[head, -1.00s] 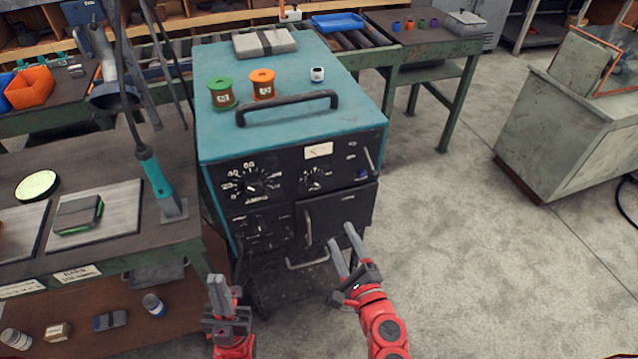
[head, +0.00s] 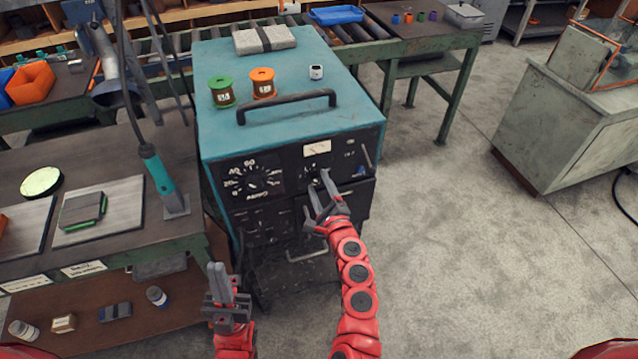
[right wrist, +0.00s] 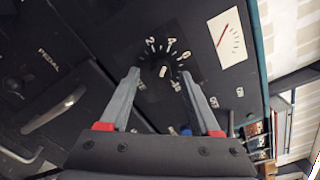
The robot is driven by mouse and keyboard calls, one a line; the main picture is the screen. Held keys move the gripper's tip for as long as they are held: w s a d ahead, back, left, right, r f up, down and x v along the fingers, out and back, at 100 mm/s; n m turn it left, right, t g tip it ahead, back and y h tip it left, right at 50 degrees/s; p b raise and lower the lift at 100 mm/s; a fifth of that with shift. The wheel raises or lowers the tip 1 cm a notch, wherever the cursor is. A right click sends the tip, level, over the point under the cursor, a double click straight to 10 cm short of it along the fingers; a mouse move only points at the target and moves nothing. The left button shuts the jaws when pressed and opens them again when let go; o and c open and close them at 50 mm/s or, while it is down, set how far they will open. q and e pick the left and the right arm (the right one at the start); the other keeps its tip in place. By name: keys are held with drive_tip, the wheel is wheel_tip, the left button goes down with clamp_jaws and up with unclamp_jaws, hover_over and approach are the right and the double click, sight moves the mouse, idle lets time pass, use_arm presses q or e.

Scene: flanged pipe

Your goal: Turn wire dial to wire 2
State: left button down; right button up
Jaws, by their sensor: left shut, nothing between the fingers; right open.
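The welding machine is a teal box (head: 285,125) with a black front panel. The wire dial (right wrist: 163,71) is a small black knob with a white pointer and a marked scale, seen ahead of my right gripper in the right wrist view. In the head view my right gripper (head: 318,189) is in front of it and mostly hides it. The right gripper's fingers (right wrist: 160,103) are spread open with the dial beyond and between their tips; I cannot tell whether they touch it. My left gripper (head: 220,270) is shut and empty, low in front of the machine.
A larger amps dial (head: 254,181) is left on the panel. A gauge (head: 317,147) and a switch lever (head: 366,156) are near the wire dial. A handle (head: 286,106) and green and orange spools (head: 262,83) are on top.

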drive_tip(key=shift+w, duration=0.3)
clamp_jaws()
drive_tip(key=shift+a+n, duration=0.1)
drive_tip(key=shift+n, duration=0.2)
drive_tip(key=n+b, duration=0.2)
drive_tip(key=shift+f+n, duration=0.15)
drive_tip(key=shift+n, duration=0.15)
drive_tip(key=shift+n+b, duration=1.3)
drive_tip(key=shift+n, duration=0.9)
